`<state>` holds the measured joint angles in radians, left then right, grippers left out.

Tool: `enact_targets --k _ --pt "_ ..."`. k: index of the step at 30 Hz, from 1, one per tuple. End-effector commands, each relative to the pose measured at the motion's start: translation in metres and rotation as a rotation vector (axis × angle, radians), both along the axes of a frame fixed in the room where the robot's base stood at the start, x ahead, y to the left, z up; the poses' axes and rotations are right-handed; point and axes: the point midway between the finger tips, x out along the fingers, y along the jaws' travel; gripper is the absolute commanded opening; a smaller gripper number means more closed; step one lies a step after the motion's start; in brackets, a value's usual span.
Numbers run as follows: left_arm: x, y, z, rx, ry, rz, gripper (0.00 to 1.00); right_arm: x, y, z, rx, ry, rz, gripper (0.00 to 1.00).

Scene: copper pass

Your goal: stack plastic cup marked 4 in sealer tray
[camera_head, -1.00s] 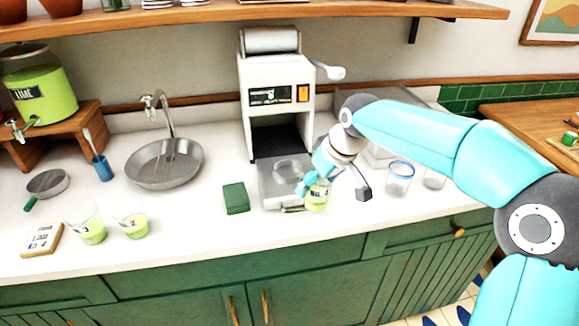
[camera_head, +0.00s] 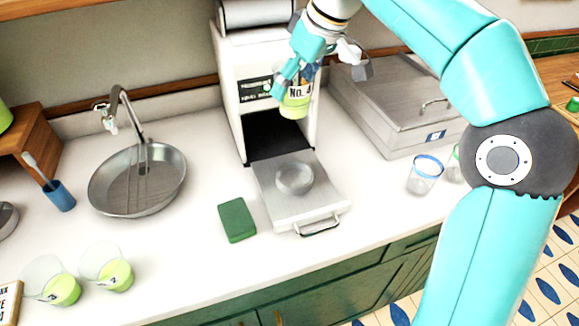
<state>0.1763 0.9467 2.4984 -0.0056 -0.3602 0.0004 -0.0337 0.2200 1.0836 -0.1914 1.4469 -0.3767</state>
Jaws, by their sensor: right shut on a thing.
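The plastic cup marked No. 4 (camera_head: 297,101), with green liquid in it, is held upright in my right gripper (camera_head: 290,78). It is in the air in front of the white sealer's face, above and behind the tray. The sealer tray (camera_head: 275,207) is pulled out on the counter, with a round metal-looking cup holder (camera_head: 294,178) in its middle. I cannot tell whether anything sits in the holder. The sealer (camera_head: 228,75) stands behind the tray, its upper part partly hidden by my right arm. My left gripper is out of view.
Cups marked 3 (camera_head: 62,291) and 2 (camera_head: 117,276) stand front left. A green sponge (camera_head: 237,220) lies left of the tray. A sink (camera_head: 137,185) is further left. A steel lidded box (camera_head: 395,105) and a blue-rimmed glass (camera_head: 424,176) are at right.

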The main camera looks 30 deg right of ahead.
Motion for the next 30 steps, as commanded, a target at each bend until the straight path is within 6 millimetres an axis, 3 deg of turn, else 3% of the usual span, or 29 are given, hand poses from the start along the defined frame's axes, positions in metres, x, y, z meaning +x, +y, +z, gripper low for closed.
enact_targets --k 5,21,30 --pt "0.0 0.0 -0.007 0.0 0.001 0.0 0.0 -0.006 -0.005 -0.014 0.0 0.003 -0.007 0.45" --pt "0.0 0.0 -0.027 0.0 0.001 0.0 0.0 -0.009 -0.011 -0.138 0.001 0.005 -0.021 0.45" --pt "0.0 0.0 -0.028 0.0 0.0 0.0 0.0 -0.009 -0.011 -0.162 0.0 0.002 -0.022 0.45"
